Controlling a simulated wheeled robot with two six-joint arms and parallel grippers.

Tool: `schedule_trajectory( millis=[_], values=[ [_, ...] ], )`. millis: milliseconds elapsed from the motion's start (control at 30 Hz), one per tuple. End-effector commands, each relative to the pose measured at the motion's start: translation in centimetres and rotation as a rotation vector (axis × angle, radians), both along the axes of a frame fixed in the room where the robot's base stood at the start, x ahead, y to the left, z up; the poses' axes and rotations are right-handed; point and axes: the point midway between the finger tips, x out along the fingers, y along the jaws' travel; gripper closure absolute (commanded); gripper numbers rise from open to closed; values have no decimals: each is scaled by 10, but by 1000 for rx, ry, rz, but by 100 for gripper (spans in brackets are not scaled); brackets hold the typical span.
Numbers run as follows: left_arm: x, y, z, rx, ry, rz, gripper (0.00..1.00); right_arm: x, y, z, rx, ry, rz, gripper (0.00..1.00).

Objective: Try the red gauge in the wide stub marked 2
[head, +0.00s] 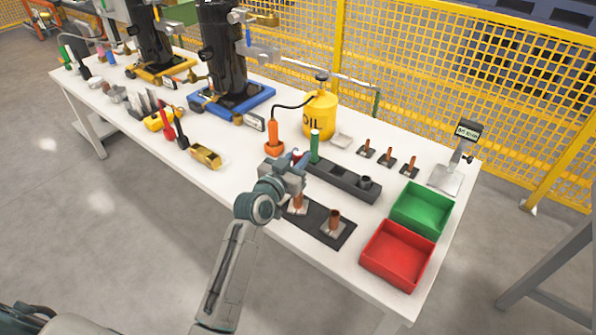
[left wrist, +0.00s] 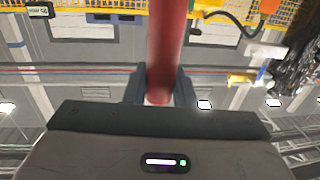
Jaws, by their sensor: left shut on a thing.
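My left gripper (head: 296,166) is shut on the red gauge (head: 297,154), and only a small part of the gauge shows above the fingers. In the left wrist view the red gauge (left wrist: 165,45) is a smooth red cylinder between the two dark fingers. A black mat (head: 318,228) carries two copper stubs. The left copper stub (head: 298,203) is partly hidden just below my gripper; the right copper stub (head: 334,217) stands clear. I cannot read any number on them, nor tell whether the gauge touches the left stub.
A dark rack (head: 343,178) holding a green gauge (head: 315,146) lies just behind my gripper. An orange tool (head: 273,139) and yellow oil can (head: 320,115) stand behind. Three small copper stubs (head: 388,162) stand farther right. Green (head: 422,211) and red (head: 398,256) bins occupy the right end.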

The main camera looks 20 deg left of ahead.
Motion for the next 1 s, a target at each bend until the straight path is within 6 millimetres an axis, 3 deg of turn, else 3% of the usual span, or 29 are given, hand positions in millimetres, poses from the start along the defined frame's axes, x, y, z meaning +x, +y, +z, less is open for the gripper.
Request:
schedule_trajectory(
  millis=[500,1000],
  values=[
    [0,0,28,0,-1,0,99,0,0,23,0,0,0,49],
    [0,0,29,-1,-3,0,99,1,0,23,0,-3,0,49]
  ],
)
